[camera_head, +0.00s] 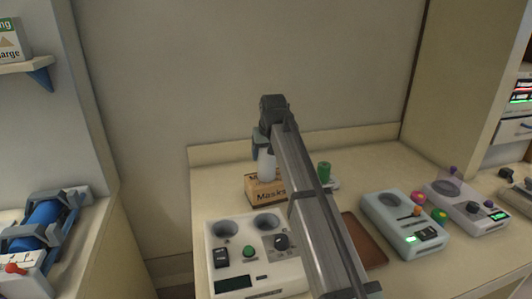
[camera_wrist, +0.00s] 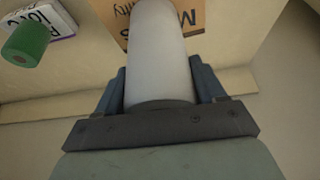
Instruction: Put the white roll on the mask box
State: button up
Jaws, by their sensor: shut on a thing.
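My gripper (camera_head: 264,141) is shut on the white roll (camera_head: 266,166) and holds it upright at the mask box. The brown mask box (camera_head: 270,197), marked "Masks", stands on the counter near the back wall. In the wrist view the white roll (camera_wrist: 158,55) lies between the two fingers of my gripper (camera_wrist: 160,85), with the mask box (camera_wrist: 190,18) beyond its far end. The roll's lower end appears over the top of the box. I cannot tell whether it touches the box.
A green cylinder (camera_head: 324,171) stands on a small white box right of the mask box; the green cylinder also shows in the wrist view (camera_wrist: 26,44). A white device with two cups (camera_head: 232,254) stands in front. A brown tray (camera_head: 365,240) and a grey device (camera_head: 387,226) are to the right.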

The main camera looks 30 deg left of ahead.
jog(key=o, duration=1.2)
jog(key=shift+o, duration=0.2)
jog(key=v, duration=1.2)
